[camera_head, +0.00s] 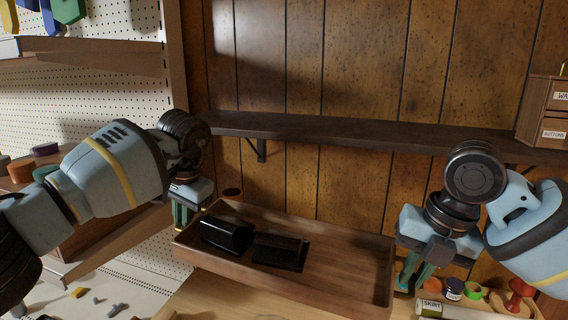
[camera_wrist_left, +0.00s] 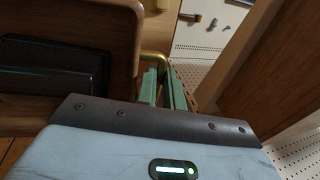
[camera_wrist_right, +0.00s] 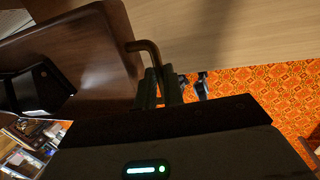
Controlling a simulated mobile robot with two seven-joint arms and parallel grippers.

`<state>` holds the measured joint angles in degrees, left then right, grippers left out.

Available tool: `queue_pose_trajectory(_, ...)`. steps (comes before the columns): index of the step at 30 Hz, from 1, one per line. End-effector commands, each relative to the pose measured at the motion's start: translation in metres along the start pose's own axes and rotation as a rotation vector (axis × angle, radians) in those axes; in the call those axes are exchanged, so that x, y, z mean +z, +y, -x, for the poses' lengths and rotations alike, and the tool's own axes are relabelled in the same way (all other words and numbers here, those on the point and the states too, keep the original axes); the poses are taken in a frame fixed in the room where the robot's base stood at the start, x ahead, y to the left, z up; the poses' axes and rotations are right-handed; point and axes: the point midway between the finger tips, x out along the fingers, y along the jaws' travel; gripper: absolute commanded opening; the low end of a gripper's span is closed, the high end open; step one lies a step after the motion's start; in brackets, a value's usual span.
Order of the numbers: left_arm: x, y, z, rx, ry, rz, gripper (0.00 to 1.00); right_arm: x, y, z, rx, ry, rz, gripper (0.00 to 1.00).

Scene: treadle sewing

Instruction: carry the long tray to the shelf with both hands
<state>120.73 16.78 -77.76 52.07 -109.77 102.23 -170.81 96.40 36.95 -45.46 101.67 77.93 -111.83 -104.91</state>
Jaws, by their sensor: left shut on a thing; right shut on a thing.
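The long tray (camera_head: 345,268) is brown wood with a low rim and holds two black glossy objects (camera_head: 228,234) (camera_head: 280,251) in its left half. It appears raised above the light table, below and in front of the dark wall shelf (camera_head: 350,132). My left gripper (camera_head: 181,216) is shut at the tray's left end; the left wrist view shows its fingers at a brass handle (camera_wrist_left: 155,58). My right gripper (camera_head: 410,278) is shut at the right end; the right wrist view shows its fingers at a bent handle (camera_wrist_right: 148,48). The fingertips are partly hidden.
A wooden drawer box (camera_head: 545,110) stands on the shelf's right end; the shelf's middle is clear. A bracket (camera_head: 258,150) hangs beneath it. A white pegboard rack (camera_head: 110,90) stands at left. Small jars (camera_head: 453,289) and a red spool (camera_head: 518,296) are near my right gripper.

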Motion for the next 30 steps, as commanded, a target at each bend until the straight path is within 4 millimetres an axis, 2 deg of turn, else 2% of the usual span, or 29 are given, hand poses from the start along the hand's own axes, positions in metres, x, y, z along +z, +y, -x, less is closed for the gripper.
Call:
queue_pose_trajectory(11,0.002,-0.002,0.009,-0.002,0.005,0.003,0.00,-0.002,0.000,0.009,0.002,-0.003,-0.001,0.00)
queue_pose_trajectory(30,0.028,-0.003,0.068,-0.002,0.005,0.002,0.00,-0.028,0.000,0.068,0.001,-0.007,0.000,0.00)
